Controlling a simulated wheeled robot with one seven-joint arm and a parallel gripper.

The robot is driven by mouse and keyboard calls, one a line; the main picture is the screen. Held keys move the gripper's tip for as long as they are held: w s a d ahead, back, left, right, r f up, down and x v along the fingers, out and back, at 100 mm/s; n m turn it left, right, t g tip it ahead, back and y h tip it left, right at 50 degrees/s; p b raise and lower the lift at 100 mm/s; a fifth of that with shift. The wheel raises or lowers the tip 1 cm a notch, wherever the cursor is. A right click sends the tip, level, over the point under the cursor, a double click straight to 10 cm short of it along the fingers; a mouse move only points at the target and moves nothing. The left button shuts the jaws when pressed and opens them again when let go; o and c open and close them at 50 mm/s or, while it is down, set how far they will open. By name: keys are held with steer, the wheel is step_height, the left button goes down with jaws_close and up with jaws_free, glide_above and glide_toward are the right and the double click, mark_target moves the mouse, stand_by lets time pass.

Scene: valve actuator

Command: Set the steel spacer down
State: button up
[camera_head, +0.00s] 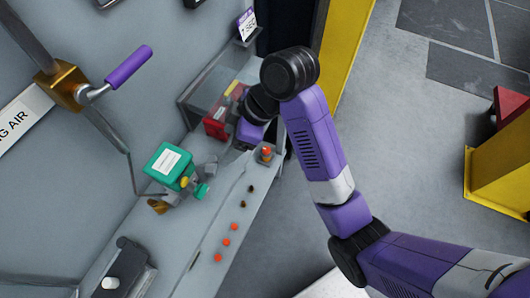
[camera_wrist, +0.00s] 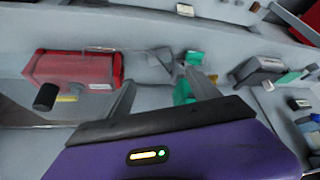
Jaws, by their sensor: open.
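My gripper (camera_wrist: 165,85) is open, its two grey fingers spread apart in the wrist view. In the head view it (camera_head: 226,158) reaches down over the grey ledge, just right of the green actuator box (camera_head: 170,163). I cannot make out the steel spacer with certainty. A small grey piece (camera_head: 210,169) lies beside the green box near my fingers and may be it. In the wrist view nothing is clearly gripped between the fingers. The green part (camera_wrist: 184,92) shows behind the right finger.
A red box (camera_head: 214,124) stands behind my wrist; it also shows left in the wrist view (camera_wrist: 75,68). Orange-red buttons (camera_head: 234,227) line the ledge (camera_head: 205,245). A purple-handled lever (camera_head: 128,67) juts from the wall at upper left. A dark device (camera_head: 128,272) sits lower left.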

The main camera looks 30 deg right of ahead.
steer(key=s+a+f+m+t, duration=0.1)
steer(key=s+f+m+t, duration=0.2)
steer(key=s+f+m, duration=0.45)
steer(key=s+d+m+t+h, duration=0.1)
steer(key=s+d+t+h, duration=0.1)
steer(key=s, duration=0.6)
steer(key=s+d+m+t+h, duration=0.2)
steer(key=s+d+t, duration=0.2)
steer(key=s, duration=0.4)
steer(key=shift+s+d+r+h, duration=0.3)
steer(key=shift+s+d+r, duration=0.05)
steer(key=shift+d, duration=0.35)
steer(key=shift+o, duration=0.4)
steer(key=s+d+r+t, duration=0.1)
steer(key=s+r+t, duration=0.1)
steer(key=s+r, duration=0.5)
step_height(320, 180, up, 3)
steer(key=shift+s+d+f+m+t, duration=0.2)
steer(key=shift+s+d+m+t, duration=0.15)
steer(key=shift+d+m, duration=0.1)
